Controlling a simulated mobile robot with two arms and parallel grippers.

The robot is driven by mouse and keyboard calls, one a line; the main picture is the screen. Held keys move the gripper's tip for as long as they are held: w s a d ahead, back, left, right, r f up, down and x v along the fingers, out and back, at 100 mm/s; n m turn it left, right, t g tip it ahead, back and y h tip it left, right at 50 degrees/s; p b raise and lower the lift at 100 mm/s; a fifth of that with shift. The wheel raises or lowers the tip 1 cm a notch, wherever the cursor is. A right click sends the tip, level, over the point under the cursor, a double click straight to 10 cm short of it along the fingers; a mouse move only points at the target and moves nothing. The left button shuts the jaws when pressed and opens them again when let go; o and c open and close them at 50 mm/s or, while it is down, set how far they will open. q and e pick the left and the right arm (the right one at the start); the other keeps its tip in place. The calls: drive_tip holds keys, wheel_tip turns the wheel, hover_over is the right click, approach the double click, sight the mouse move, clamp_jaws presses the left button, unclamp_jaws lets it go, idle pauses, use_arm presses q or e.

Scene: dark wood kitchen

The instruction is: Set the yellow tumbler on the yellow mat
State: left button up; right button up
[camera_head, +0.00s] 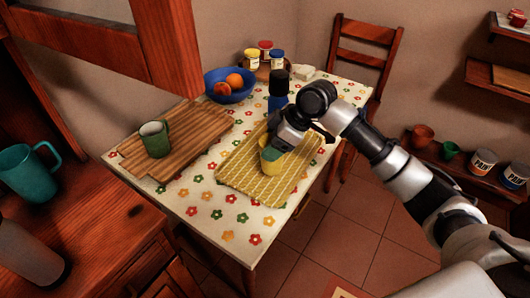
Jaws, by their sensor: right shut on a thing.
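The yellow tumbler (267,169) stands about upright over the left-middle part of the yellow mat (249,191), with a greenish patch near its top. I cannot tell whether its base touches the mat. My right gripper (277,149) reaches in from the right and is shut on the tumbler's upper part, hiding some of its rim. The mat is patterned and lies on the flowered tablecloth of the table (206,212). My left gripper is out of view.
A cutting board (190,140) with a green mug (154,139) lies left of the mat. A blue bowl of fruit (228,92), a dark-topped blue bottle (278,88) and several jars stand behind. A wooden beam (165,40) crosses the upper left. The table's front is clear.

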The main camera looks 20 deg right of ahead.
sight(266, 139)
drive_tip(key=w+f, duration=0.1)
drive_tip(key=w+a+f, duration=0.1)
drive_tip(key=w, duration=0.1)
drive_tip(key=shift+w, duration=0.1)
drive_tip(key=shift+f, duration=2.05)
drive_tip(key=o, duration=1.1)
drive_tip(key=shift+f, duration=0.15)
drive_tip(key=shift+r, duration=0.25)
drive_tip(key=v, duration=1.1)
drive_tip(key=shift+d+r, duration=0.15)
drive_tip(key=shift+r, duration=0.25)
